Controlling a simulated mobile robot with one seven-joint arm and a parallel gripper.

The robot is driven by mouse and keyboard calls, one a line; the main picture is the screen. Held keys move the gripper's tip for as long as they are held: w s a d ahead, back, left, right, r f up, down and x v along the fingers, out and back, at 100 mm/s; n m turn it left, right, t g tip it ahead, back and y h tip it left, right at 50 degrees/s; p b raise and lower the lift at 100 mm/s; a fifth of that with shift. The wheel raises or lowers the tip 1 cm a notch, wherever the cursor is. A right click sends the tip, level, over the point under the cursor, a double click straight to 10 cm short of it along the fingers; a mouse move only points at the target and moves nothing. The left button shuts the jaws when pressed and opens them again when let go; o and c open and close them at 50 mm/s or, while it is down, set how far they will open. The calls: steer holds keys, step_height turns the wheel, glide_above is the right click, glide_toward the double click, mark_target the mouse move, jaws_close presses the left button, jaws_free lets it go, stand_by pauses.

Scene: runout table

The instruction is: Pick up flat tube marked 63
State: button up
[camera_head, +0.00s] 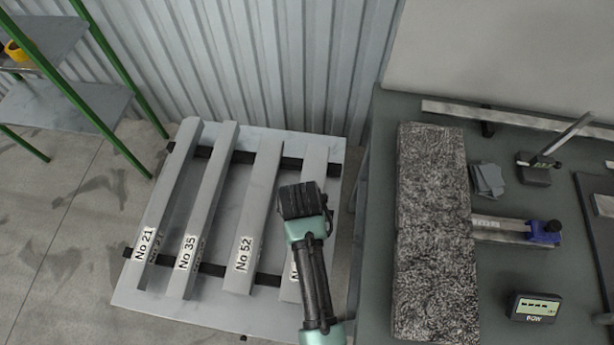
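Several grey flat tubes lie side by side on black crossbars over a pale board. Three labels read No 21 on one tube (171,195), No 35 on another (209,195) and No 52 on a third (258,200). The rightmost tube (314,160) has a label (294,273) mostly covered by my arm; only an "N" shows, so I cannot read 63 anywhere. My gripper (301,201) is over the middle of this rightmost tube, seen from above. Its fingers are hidden, and I cannot tell its height above the tube or whether it touches.
The pale board (185,312) lies left of a dark workbench (497,265) with a textured grey slab, a blue-ended tool and a small display (534,308). A corrugated wall (260,70) stands behind. A green-framed shelf (70,105) is at the left, with bare floor below it.

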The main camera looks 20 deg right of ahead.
jaws_close()
steer(key=shift+r, duration=0.1)
stand_by(0.3)
steer(key=shift+w, duration=0.1)
